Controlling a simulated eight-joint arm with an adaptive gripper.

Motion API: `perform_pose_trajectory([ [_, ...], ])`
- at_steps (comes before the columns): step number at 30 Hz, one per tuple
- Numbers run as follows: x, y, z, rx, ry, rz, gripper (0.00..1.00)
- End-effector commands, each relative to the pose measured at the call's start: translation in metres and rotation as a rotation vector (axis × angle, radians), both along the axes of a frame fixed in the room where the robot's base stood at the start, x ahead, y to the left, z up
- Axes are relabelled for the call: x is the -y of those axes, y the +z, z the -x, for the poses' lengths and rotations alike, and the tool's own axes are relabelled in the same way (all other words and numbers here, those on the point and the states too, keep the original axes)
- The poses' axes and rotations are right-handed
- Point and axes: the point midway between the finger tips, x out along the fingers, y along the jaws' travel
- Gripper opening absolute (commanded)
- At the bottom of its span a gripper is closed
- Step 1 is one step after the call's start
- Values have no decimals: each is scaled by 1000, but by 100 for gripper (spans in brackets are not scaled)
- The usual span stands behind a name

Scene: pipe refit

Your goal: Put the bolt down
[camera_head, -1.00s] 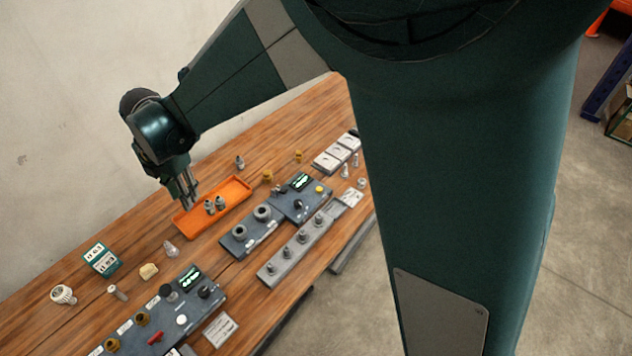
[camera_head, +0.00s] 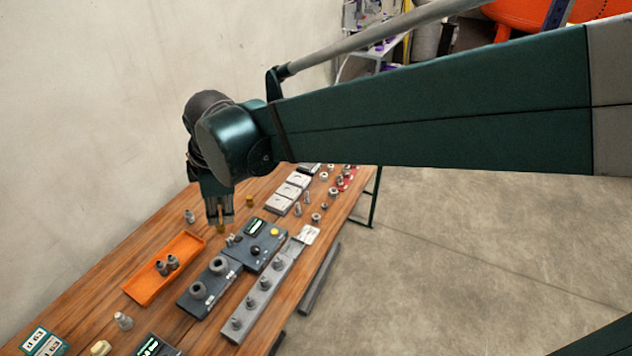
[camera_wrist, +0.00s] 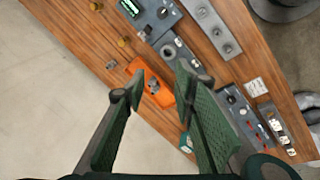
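My gripper (camera_head: 220,215) hangs over the wooden table, past the far end of the orange tray. In the wrist view my gripper (camera_wrist: 156,92) has its two fingers well apart, with nothing held between them. Two slim upright bolt-like pieces (camera_head: 297,210) (camera_head: 308,197) stand beside the pale tiles; I cannot tell whether either is the task's bolt. In the wrist view the orange tray (camera_wrist: 164,99) shows far below, between the fingers.
Brass fittings (camera_head: 249,200) (camera_head: 220,229) stand near my gripper. A dark panel (camera_head: 265,262) with a screen, a block with two round sockets (camera_head: 195,303) and a grey strip with several pegs (camera_head: 250,311) lie toward the front edge. Bare wood (camera_head: 100,318) lies left of the tray.

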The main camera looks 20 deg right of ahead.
Motion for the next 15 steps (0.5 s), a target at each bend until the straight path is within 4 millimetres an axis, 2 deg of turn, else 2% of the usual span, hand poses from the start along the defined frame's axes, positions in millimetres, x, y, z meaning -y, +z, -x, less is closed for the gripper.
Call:
perform_pose_trajectory([
  [1, 15, 3, 4, 6, -53, -15, 27],
  [3, 31, 8, 10, 12, -127, -37, 27],
  [15, 119, 24, 47, 54, -548, -178, 27],
])
